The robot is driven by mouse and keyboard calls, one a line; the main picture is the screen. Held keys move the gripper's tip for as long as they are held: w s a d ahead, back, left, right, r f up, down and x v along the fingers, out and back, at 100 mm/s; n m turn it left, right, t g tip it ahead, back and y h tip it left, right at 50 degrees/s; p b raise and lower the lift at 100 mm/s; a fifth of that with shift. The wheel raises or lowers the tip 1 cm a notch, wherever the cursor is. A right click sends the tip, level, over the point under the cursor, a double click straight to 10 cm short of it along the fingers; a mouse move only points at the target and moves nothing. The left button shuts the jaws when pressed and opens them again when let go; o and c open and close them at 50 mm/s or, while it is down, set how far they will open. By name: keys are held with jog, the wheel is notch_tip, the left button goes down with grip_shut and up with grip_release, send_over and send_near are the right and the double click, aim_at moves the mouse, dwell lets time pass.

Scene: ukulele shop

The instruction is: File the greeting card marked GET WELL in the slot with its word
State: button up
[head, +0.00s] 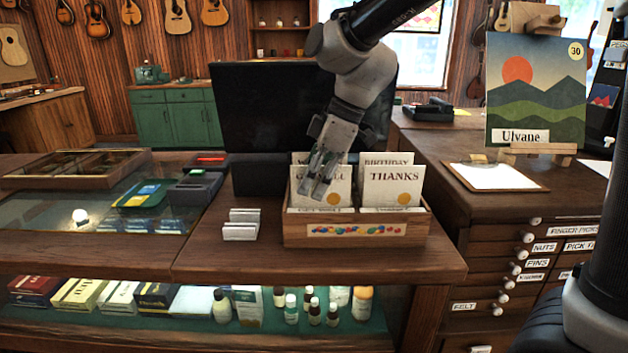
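The wooden card box (357,241) stands on the counter with greeting cards upright in it. A white card at its front left (340,197) shows "G" and "ELL" with a gold dot; my fingers cover the middle letters. The THANKS card (394,186) stands at the front right. Behind them are a BIRTHDAY card (389,159) and a card starting with "W" (303,158). My gripper (320,190) points down over the front-left card, its fingers overlapping the card's face. Whether they grip it is unclear. Small labels on the slots are too blurred to read.
Small white card holders (241,231) stand left of the box. A dark monitor (268,120) rises behind it. A clipboard (497,177) and a painting marked Ulvane (535,95) are to the right. The counter's front edge is close before the box.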

jog(key=v, duration=1.2)
jog(key=shift+d, duration=0.1)
jog(key=s+d+f+m+t+h, duration=0.1)
jog(key=s+d+f+m, duration=0.1)
jog(key=s+d+m, duration=0.3)
jog(key=s+d+f+m+t+h, duration=0.1)
jog(key=s+d+m, duration=0.4)
jog(key=d, duration=0.9)
jog(key=s+d+f+m+t+h, duration=0.2)
jog(key=s+d+f+m, duration=0.3)
jog(key=d, duration=0.5)
jog(key=s+m, duration=0.1)
jog(key=m, duration=0.1)
jog(key=shift+d+m, duration=0.25)
jog(key=shift+m, duration=0.05)
jog(key=shift+s+f, duration=0.1)
